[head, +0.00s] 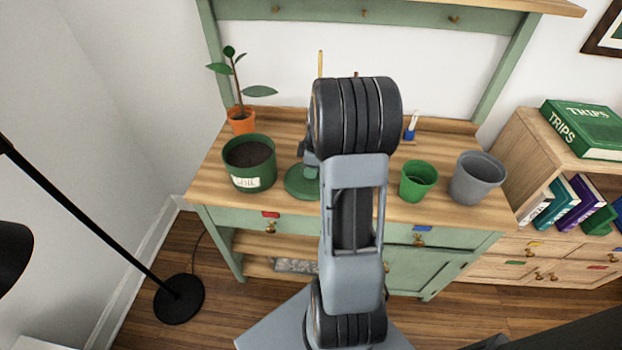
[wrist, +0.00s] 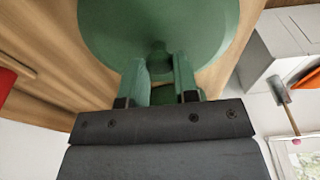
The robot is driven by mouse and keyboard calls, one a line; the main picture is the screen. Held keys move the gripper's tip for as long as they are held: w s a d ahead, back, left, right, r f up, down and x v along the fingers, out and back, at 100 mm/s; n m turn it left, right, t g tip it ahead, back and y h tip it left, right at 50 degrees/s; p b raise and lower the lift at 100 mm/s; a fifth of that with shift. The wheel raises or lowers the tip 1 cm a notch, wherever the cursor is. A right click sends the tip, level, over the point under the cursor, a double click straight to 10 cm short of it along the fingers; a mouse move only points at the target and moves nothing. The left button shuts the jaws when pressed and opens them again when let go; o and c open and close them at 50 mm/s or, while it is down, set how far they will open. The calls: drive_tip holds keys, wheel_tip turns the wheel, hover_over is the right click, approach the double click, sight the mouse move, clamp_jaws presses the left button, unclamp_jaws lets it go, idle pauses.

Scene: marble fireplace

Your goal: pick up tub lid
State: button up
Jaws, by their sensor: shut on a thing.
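The tub lid (head: 301,184) is a round green disc on the wooden bench top, partly hidden behind my arm in the head view. In the wrist view the lid (wrist: 118,28) fills the upper middle, with a small knob at its centre. My gripper (wrist: 159,75) is shut on the lid's knob, one finger on each side. In the head view only part of my gripper (head: 310,158) shows beside the arm, just above the lid. I cannot tell whether the lid touches the bench. A dark green tub (head: 249,175) of soil with a white label stands left of the lid.
An orange pot with a plant (head: 241,122) stands at the back left. A small green pot (head: 418,181) and a grey pot (head: 477,178) stand to the right. A bookshelf (head: 535,135) adjoins on the right. A black floor lamp (head: 178,298) stands at the left.

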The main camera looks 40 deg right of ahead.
clamp_jaws()
drive_tip(key=shift+r, duration=0.15)
